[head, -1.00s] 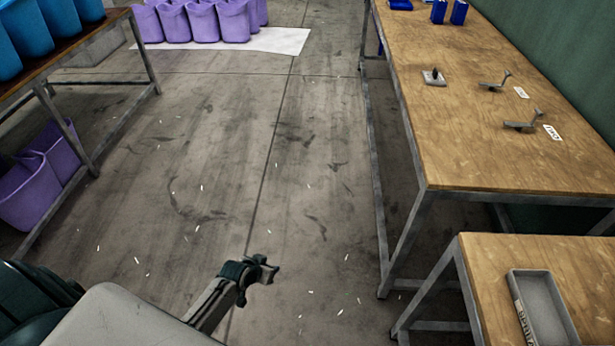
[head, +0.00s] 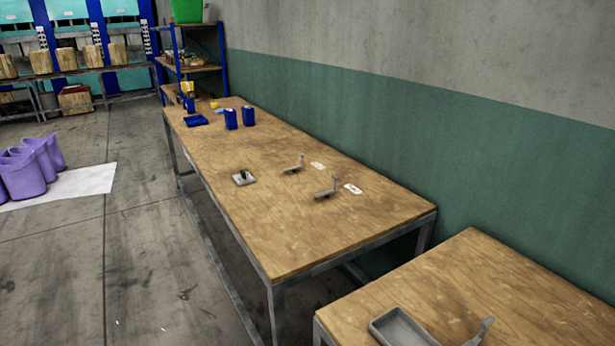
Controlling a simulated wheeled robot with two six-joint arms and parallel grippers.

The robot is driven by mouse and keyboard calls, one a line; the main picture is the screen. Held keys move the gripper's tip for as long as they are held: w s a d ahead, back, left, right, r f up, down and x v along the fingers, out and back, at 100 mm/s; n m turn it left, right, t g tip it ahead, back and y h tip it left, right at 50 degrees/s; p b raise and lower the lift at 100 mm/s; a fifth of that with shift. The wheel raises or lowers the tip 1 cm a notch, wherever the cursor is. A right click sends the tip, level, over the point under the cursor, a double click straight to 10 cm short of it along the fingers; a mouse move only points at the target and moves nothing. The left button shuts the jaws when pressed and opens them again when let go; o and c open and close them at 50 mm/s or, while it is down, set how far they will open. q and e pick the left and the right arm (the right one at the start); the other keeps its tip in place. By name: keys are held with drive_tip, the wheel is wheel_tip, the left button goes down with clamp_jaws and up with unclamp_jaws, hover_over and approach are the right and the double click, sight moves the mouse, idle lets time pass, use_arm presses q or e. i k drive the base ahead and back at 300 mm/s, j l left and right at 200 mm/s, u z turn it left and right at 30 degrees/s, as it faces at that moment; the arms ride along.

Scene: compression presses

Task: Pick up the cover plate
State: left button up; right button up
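A small grey square plate with a dark knob (head: 244,179) lies flat on the long wooden table (head: 290,235), near its left edge. It looks like the cover plate. Two grey metal pieces with upright handles lie to its right, one farther back (head: 293,168) and one nearer (head: 326,192). Neither of my grippers shows in the head view now.
White labels (head: 353,188) lie beside the metal pieces. Blue canisters (head: 231,119) and a blue tray (head: 196,120) stand farther back. A nearer wooden table (head: 505,290) holds a grey tray (head: 402,328).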

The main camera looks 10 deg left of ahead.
sight(242, 179)
drive_tip(key=i+j+z, duration=0.15)
drive_tip(key=j+z, duration=0.3)
drive_tip(key=j, duration=0.2)
drive_tip(key=j+z, duration=0.4)
drive_tip(key=j, duration=0.3)
drive_tip(key=j+z, duration=0.45)
drive_tip(key=j, duration=0.25)
